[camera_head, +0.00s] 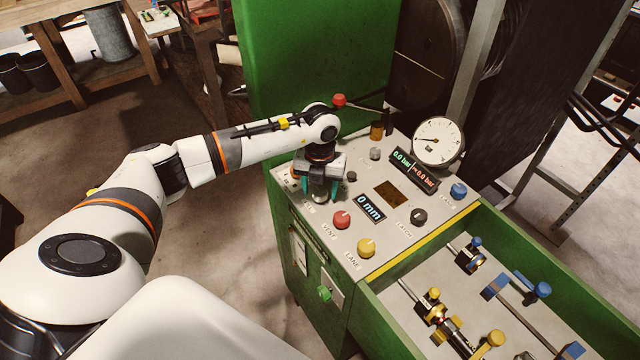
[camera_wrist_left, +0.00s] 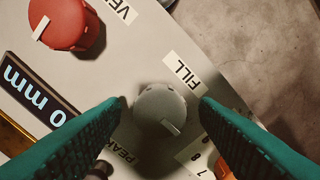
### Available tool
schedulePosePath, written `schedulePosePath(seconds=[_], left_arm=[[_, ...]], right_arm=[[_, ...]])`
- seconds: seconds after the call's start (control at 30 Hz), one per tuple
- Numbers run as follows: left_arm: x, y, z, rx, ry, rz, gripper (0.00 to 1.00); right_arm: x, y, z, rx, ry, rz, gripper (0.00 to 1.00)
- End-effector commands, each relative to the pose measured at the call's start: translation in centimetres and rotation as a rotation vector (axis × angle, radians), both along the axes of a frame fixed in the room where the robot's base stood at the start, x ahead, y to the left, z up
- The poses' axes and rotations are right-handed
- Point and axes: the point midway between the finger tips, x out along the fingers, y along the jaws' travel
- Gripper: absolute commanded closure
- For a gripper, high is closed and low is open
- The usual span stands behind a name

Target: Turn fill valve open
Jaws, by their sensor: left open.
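The fill valve is a round grey knob (camera_wrist_left: 162,112) with a light pointer mark, beside the "FILL" label on the grey control panel (camera_head: 380,238). In the wrist view the knob lies between the two teal fingers of my left gripper (camera_wrist_left: 162,108). The fingers are open, with a narrow gap showing at each side of the knob. In the head view my left gripper (camera_head: 321,190) points down over the panel's left part and hides the knob. My right gripper is not in view.
A red vent knob (camera_head: 342,219) and a yellow knob (camera_head: 366,247) stand close by on the panel, with a display reading "0 mm" (camera_head: 370,208). A pressure gauge (camera_head: 438,141) stands at the back. The green-walled tray (camera_head: 440,260) with hose fittings lies at the right.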

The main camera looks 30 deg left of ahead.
Motion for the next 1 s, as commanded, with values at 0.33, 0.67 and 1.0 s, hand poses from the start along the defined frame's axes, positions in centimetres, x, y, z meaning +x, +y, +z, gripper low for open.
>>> schedulePosePath(seconds=[0.33,0.67,1.0], left_arm=[[0.0,0.0,-0.5,0.0,-0.001,0.0,0.44],[0.0,0.0,-0.4,0.0,-0.001,-0.001,0.89],[0.1,0.0,-0.6,0.001,-0.003,-0.079,0.89]], right_arm=[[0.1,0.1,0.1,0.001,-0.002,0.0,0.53],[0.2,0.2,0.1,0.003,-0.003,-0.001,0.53],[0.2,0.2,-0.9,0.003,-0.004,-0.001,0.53]])
